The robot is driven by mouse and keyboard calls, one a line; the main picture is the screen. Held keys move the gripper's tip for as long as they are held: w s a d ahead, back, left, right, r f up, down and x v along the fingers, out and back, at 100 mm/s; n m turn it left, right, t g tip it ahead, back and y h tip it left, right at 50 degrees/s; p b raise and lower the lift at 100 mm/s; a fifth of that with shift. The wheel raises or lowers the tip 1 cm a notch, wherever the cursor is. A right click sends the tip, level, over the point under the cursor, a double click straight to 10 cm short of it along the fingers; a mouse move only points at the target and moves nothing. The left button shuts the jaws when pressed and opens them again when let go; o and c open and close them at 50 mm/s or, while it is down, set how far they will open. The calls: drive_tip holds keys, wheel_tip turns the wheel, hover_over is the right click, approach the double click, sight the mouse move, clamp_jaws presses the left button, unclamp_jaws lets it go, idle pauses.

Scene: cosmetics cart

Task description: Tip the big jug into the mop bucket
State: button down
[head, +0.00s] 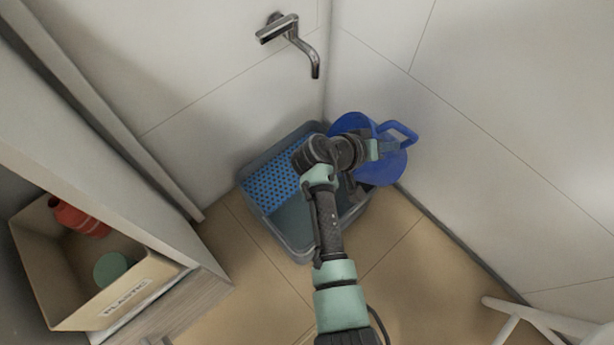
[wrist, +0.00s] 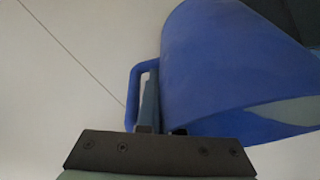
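The big jug (head: 385,168) is blue with a looped side handle. In the head view it is over the back right corner of the mop bucket, close to the wall. My gripper (head: 390,147) is shut on its handle; the jug (wrist: 220,75) and handle (wrist: 134,88) fill much of the wrist view. The jug looks tilted there, but its exact angle and contents cannot be told. The mop bucket (head: 281,237) is a grey tub on the floor with a blue perforated wringer (head: 270,186) at its left. My arm hides part of the bucket and jug.
A wall tap (head: 300,45) is above the bucket. A cabinet at left holds a box labelled PLASTIC (head: 125,297) with a red bottle (head: 80,218) and a green round item (head: 111,268). A white frame (head: 530,318) stands at lower right. Walls close in behind and right.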

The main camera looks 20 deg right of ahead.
drive_tip(key=shift+w+a+r+n+h+b, duration=0.25)
drive_tip(key=shift+a+h+b, duration=0.2)
drive_tip(key=shift+h+b, duration=0.35)
drive_tip(key=shift+w+a+r+n+h+b, duration=0.1)
drive_tip(key=shift+a+r+h+b, duration=0.3)
drive_tip(key=shift+b, duration=0.6)
idle(2.8)
drive_tip(key=shift+a+f+h+b, duration=0.25)
drive_tip(key=shift+h+b, duration=0.05)
drive_tip(key=shift+b, duration=0.15)
drive_tip(key=shift+w+a+f+b, duration=0.1)
drive_tip(key=shift+a+f+b, duration=0.1)
drive_tip(key=shift+b, duration=0.25)
drive_tip(key=shift+w+a+f+n+h+b, duration=0.2)
drive_tip(key=shift+a+f+h+b, duration=0.4)
drive_tip(key=shift+b, duration=0.7)
drive_tip(key=shift+r, duration=0.25)
drive_tip(key=shift+a, duration=0.1)
drive_tip(key=shift+w+a+n+h+b, duration=0.25)
drive_tip(key=shift+a+h+b, duration=0.25)
drive_tip(key=shift+a+b, duration=0.2)
